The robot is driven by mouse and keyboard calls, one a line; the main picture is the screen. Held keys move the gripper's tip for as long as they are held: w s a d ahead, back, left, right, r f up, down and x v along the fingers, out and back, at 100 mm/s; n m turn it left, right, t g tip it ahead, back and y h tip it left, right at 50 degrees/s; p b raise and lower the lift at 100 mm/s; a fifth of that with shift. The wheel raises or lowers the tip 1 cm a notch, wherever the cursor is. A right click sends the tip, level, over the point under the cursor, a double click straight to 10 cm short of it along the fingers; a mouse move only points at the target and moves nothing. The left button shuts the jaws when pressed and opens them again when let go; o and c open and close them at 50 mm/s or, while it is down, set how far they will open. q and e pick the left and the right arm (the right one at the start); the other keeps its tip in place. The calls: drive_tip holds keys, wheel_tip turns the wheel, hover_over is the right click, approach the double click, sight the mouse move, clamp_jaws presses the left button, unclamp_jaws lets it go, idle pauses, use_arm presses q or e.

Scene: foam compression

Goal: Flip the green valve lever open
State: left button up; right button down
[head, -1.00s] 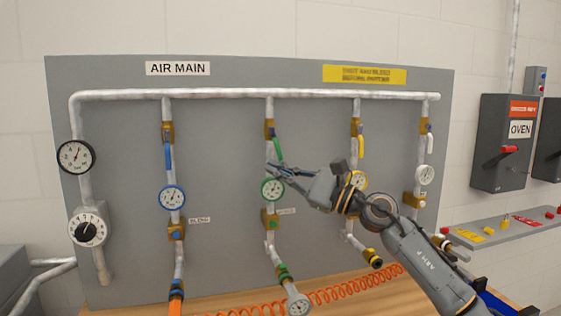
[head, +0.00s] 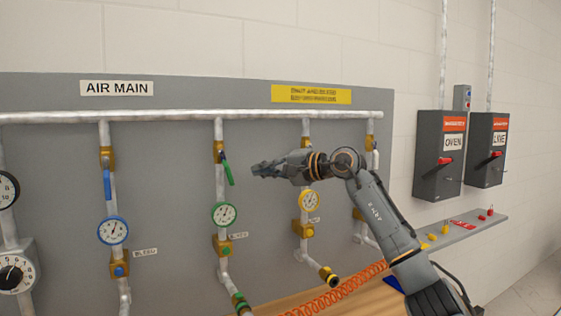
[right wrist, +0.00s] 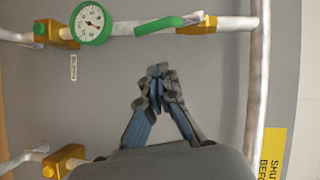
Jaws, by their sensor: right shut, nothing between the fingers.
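The green valve lever (head: 228,172) hangs from a brass valve (head: 219,150) on the second visible drop pipe from the left, pointing down and slightly to the right, a little off the pipe line. In the right wrist view the lever (right wrist: 160,25) runs beside the white pipe, above the fingers. My right gripper (head: 258,170) is shut and empty, just right of the lever and apart from it. It also shows shut in the right wrist view (right wrist: 158,72), over bare grey panel. My left gripper is not in view.
The green-rimmed gauge (head: 224,215) sits below the lever. A blue lever (head: 107,184) hangs on the pipe to the left. A yellow-rimmed gauge (head: 309,200) is under my right arm. Grey OVEN (head: 438,155) and second switch boxes are on the right wall.

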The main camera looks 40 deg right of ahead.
sight(231, 178)
drive_tip(key=w+a, duration=0.1)
drive_tip(key=a, duration=0.1)
drive_tip(key=w+a+f+p, duration=0.1)
drive_tip(key=shift+w+a, duration=0.15)
drive_tip(key=shift+a, duration=0.25)
drive_tip(key=shift+f, duration=0.1)
drive_tip(key=m+b, duration=0.1)
drive_tip(key=a+t+b, duration=0.1)
drive_tip(key=shift+f+m+y+b, duration=0.3)
drive_tip(key=shift+f+m+b, duration=0.05)
drive_tip(key=shift+m+b, duration=0.05)
drive_tip(key=shift+w+a+f+m+b, duration=0.1)
drive_tip(key=shift+a+f+m+b, duration=0.15)
drive_tip(key=shift+b, duration=0.4)
drive_tip(key=shift+t, duration=0.3)
drive_tip(key=shift+a, duration=0.1)
drive_tip(key=shift+r, duration=0.1)
